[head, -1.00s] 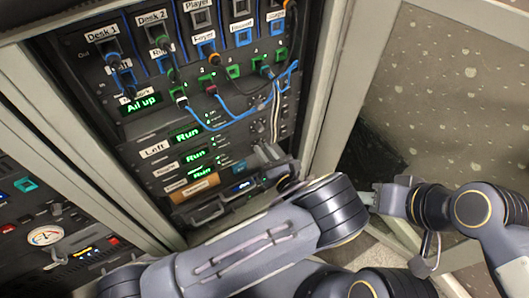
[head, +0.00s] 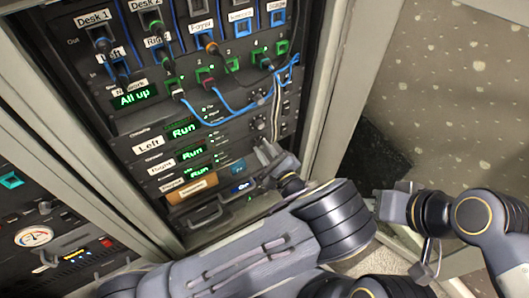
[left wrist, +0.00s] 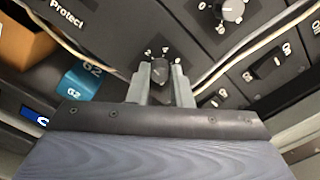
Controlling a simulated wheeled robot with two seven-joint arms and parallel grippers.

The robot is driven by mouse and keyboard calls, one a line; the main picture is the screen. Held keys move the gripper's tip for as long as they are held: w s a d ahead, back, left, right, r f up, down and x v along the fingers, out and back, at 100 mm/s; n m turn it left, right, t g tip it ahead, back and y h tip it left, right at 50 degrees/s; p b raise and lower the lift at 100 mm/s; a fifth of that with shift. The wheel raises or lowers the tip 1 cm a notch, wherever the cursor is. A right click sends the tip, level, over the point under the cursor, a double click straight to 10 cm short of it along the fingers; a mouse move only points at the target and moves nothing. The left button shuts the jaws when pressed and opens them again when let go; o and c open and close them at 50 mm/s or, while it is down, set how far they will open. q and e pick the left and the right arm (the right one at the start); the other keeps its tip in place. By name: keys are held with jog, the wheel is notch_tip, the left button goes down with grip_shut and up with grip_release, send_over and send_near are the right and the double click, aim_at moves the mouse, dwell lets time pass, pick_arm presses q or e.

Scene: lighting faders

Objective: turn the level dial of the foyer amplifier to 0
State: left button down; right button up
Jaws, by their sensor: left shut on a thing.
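The foyer amplifier (head: 212,170) is the lowest of three black units with green "Run" displays; its small label is hard to read in the head view. My left gripper (head: 268,153) reaches the right part of this unit and hides the dial there. In the left wrist view, the left gripper's two fingers (left wrist: 161,85) are shut on a small dark dial (left wrist: 160,70), one on each side. Small white marks surround the dial. Its pointer setting is too small to read surely. My right arm's end (head: 398,203) is at the right, away from the rack; its fingers are unclear.
Another larger knob (left wrist: 231,10) sits above right in the left wrist view. A pale cable (left wrist: 255,50) runs close beside the dial. A blue tag (left wrist: 80,82) and an orange-brown block (left wrist: 22,40) are at left. Blue patch cables (head: 225,112) hang above the amplifiers.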

pick_arm(q)
jog(key=n+b, duration=0.4)
jog(key=n, duration=0.4)
jog(key=shift+f, duration=0.1)
jog(key=shift+n+b, duration=0.3)
jog(key=shift+n, duration=0.8)
jog(key=c, duration=1.3)
grip_release()
